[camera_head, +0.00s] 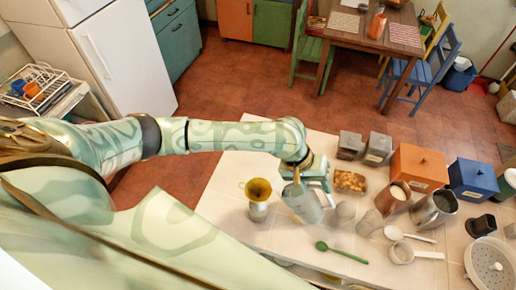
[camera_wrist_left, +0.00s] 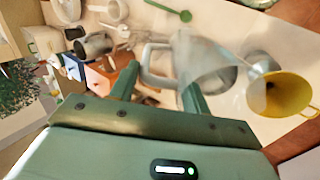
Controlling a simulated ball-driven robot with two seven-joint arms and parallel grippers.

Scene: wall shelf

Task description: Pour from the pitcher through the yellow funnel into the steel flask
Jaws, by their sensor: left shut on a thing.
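My left gripper (camera_head: 306,178) is shut on the handle of the grey, see-through pitcher (camera_head: 304,205), whose body hangs below and in front of the fingers. In the left wrist view the fingers (camera_wrist_left: 160,92) lie on either side of the handle, beside the pitcher's body (camera_wrist_left: 208,62). The yellow funnel (camera_head: 257,188) sits in the top of the steel flask (camera_head: 258,211), left of the pitcher and apart from it. The funnel (camera_wrist_left: 290,94) and the flask (camera_wrist_left: 262,62) also show at the right of the wrist view. The pitcher's contents cannot be made out. My right gripper is out of view.
A green spoon (camera_head: 340,252) lies at the front of the white counter (camera_head: 232,170). Right of the pitcher stand a nut tray (camera_head: 350,181), an orange box (camera_head: 418,166), a blue box (camera_head: 473,179) and a steel jug (camera_head: 432,209). Counter left of the flask is clear.

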